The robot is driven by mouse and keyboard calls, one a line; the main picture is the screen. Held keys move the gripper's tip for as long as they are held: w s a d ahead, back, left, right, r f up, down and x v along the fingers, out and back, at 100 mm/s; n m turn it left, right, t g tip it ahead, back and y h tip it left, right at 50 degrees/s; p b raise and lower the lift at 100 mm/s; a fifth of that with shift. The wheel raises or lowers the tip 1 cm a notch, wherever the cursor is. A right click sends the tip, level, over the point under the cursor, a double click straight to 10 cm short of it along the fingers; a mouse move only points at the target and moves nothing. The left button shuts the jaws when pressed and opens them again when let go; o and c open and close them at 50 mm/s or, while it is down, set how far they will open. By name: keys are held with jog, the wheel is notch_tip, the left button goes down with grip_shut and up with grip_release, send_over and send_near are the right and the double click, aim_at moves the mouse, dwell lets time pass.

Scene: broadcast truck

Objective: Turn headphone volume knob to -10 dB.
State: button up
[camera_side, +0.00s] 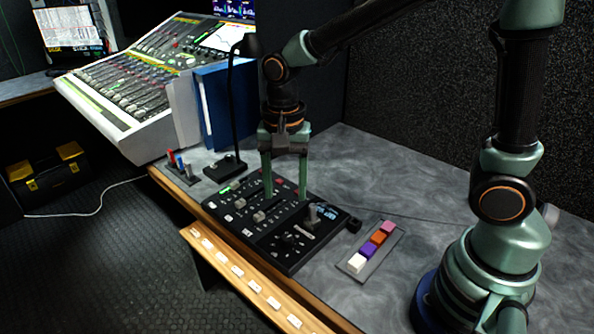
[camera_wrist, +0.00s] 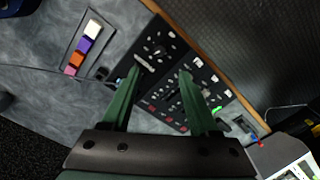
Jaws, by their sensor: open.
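A black control panel (camera_side: 262,238) lies on the grey desk, with several knobs, sliders and buttons. A round knob with a ring of pale marks (camera_side: 287,240) is on its near part; it also shows near the top of the panel in the wrist view (camera_wrist: 157,50). It looks like a volume dial, but its lettering and pointer setting are too small to read. My gripper (camera_side: 285,197) points down over the panel, open and empty. In the wrist view its two green fingers (camera_wrist: 160,71) are spread apart, with the marked knob beyond the left fingertip.
A tray with white, purple, orange and pink blocks (camera_side: 368,250) lies right of the panel. A gooseneck microphone (camera_side: 228,165), blue binder (camera_side: 212,105) and mixing console (camera_side: 150,80) stand behind. A wooden edge strip (camera_side: 240,280) runs along the front.

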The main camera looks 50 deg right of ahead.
aim_at(287, 237)
notch_tip(287, 237, down, 12)
jog(key=n, duration=1.5)
jog(key=shift+f+n, duration=0.1)
jog(key=shift+n, duration=0.2)
grip_shut()
